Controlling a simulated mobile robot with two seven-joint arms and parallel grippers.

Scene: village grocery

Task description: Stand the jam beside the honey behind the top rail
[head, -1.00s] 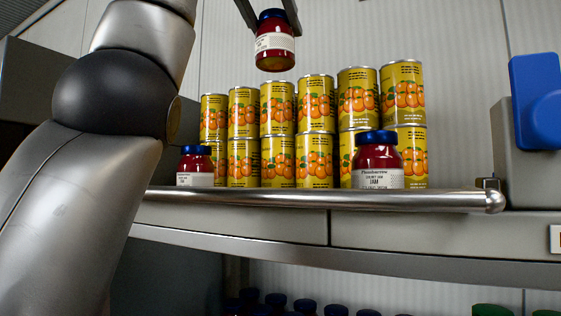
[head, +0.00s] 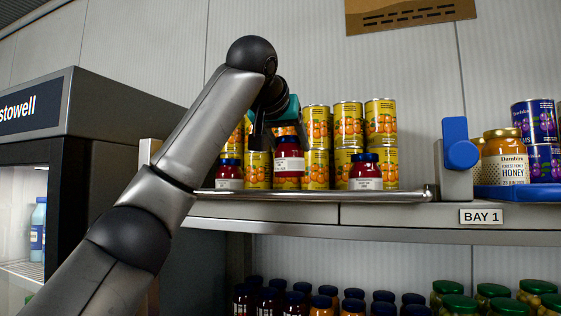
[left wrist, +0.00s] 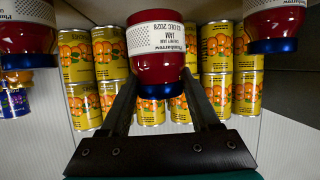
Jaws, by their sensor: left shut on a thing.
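My left gripper (head: 283,133) is shut on a jam jar (head: 289,158), red with a blue lid and white label. It grips the jar near the lid, and the jar looks upright in front of the orange cans. In the left wrist view the held jam jar (left wrist: 157,45) sits between the fingers (left wrist: 160,92). The honey jar (head: 505,158), golden with a cream label, stands to the right past the blue divider. The top rail (head: 320,196) runs along the shelf's front edge. My right gripper is out of view.
Other jam jars stand left (head: 229,175) and right (head: 365,172) of the held one. Stacked orange cans (head: 349,125) fill the back. A blue-topped post (head: 457,150) ends the rail. Purple cans (head: 537,120) stand behind the honey, above a blue tray (head: 517,192).

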